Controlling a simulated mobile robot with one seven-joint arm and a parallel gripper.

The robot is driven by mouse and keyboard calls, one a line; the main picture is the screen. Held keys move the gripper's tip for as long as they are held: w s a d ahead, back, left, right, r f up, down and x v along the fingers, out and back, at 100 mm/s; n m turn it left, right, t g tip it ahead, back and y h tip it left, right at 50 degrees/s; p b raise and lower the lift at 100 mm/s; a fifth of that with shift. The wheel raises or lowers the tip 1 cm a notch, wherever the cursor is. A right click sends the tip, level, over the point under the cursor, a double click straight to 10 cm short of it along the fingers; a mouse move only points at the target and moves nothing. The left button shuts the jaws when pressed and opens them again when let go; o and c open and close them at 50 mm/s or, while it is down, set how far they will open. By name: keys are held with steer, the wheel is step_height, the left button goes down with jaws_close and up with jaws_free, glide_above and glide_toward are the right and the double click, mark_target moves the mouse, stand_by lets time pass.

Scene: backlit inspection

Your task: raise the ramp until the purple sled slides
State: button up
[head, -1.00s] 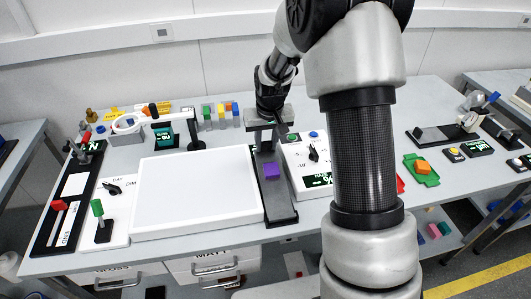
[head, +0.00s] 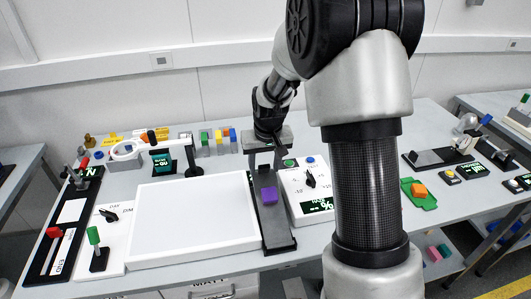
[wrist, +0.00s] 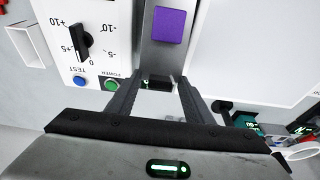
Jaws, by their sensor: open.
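The purple sled (head: 269,196) sits partway along the dark grey ramp (head: 278,236), a narrow strip between the white light panel and the white control box. The sled also shows in the wrist view (wrist: 169,25), on the ramp (wrist: 158,62) beyond my fingers. My gripper (head: 265,166) is at the far end of the ramp, pointing down. In the wrist view my gripper (wrist: 156,82) is open, its two fingers on either side of the ramp's end. I cannot tell whether the fingers touch the ramp. Nothing is held.
The control box (head: 305,190) with a knob, green and blue buttons stands right of the ramp. The white light panel (head: 192,215) lies to the left. A magnifier lamp (head: 125,149) and several coloured blocks stand behind.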

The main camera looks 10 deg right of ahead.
steer(key=v, duration=1.7)
steer(key=shift+p, duration=0.3)
steer(key=s+r+t+p, duration=0.1)
steer(key=s+r, duration=0.3)
steer(key=s, duration=0.8)
steer(key=s+r+t+p, duration=0.1)
steer(key=s+r+p, duration=0.2)
steer(key=s, duration=0.9)
steer(key=shift+r+t+p, duration=0.3)
steer(key=shift+r, duration=0.6)
